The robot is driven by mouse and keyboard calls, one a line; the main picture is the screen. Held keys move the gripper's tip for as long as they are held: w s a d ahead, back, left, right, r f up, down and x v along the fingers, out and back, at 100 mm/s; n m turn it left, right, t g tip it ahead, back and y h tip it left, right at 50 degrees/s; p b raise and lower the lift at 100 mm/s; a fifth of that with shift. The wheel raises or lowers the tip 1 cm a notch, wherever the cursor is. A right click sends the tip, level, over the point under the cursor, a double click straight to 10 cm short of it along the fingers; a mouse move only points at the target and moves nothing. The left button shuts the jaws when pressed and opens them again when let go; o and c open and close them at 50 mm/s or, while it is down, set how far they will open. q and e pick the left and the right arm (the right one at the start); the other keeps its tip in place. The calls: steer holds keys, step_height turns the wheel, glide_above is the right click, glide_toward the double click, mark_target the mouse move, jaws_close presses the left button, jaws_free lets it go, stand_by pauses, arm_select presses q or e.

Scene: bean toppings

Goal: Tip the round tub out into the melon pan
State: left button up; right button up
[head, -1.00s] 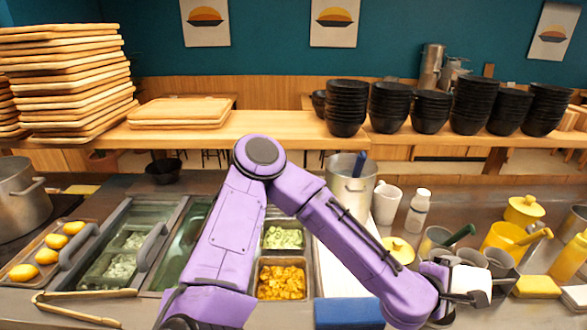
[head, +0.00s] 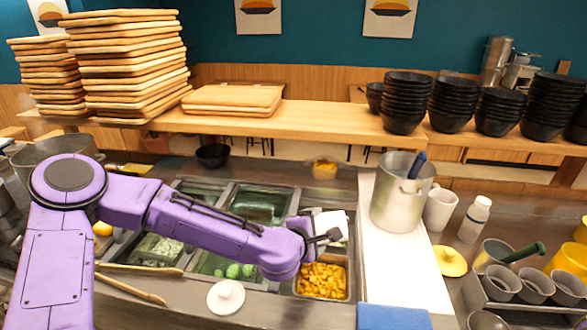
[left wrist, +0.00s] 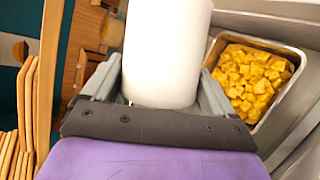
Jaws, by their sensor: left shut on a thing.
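My left gripper (head: 312,235) is shut on a white round tub (head: 331,226) and holds it above the back edge of a pan of orange cubes (head: 322,279). In the left wrist view the tub (left wrist: 165,50) is a smooth white cylinder between the fingers, with the orange cubes (left wrist: 250,82) beside it to the right. Its mouth and contents are hidden, and I cannot tell its tilt. Which pan holds melon is not certain; the pan behind the orange one is hidden by my gripper and the tub. My right gripper is not in view.
Pans of green pieces (head: 236,271) and pale chopped pieces (head: 157,249) lie left of the orange one. A white lid (head: 226,297) and tongs (head: 140,282) lie in front. A tall metal pot (head: 402,195) stands on the white board at right.

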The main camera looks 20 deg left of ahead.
arm_select(q)
steer(key=w+r+m, duration=0.1)
steer(key=m, duration=0.1)
steer(key=w+d+r+m+g+h, duration=0.1)
steer(key=w+m, duration=0.1)
steer(key=w+r+m+g+h+b, duration=0.1)
steer(key=w+m, duration=0.1)
steer(key=shift+d+r, duration=0.3)
steer(key=shift+w+d+r+m, duration=0.2)
steer(key=shift+w+m, duration=0.1)
steer(key=shift+m, duration=0.4)
steer(key=shift+w+d+r+m+g, duration=0.15)
steer(key=shift+m+g, duration=0.15)
steer(key=shift+m, duration=0.1)
steer(key=w+a+r+m+h+b, duration=0.1)
steer(key=w+r+m+h+b, duration=0.1)
steer(key=m, duration=0.9)
steer(key=w+a+r+m+h+b, duration=0.1)
steer(key=w+r+m+h, duration=0.2)
steer(key=m, duration=0.7)
step_height(320, 180, up, 2)
steer(key=shift+a+r+m+h+b, duration=0.1)
steer(key=shift+a+m+h+b, duration=0.3)
steer(key=shift+h, duration=0.1)
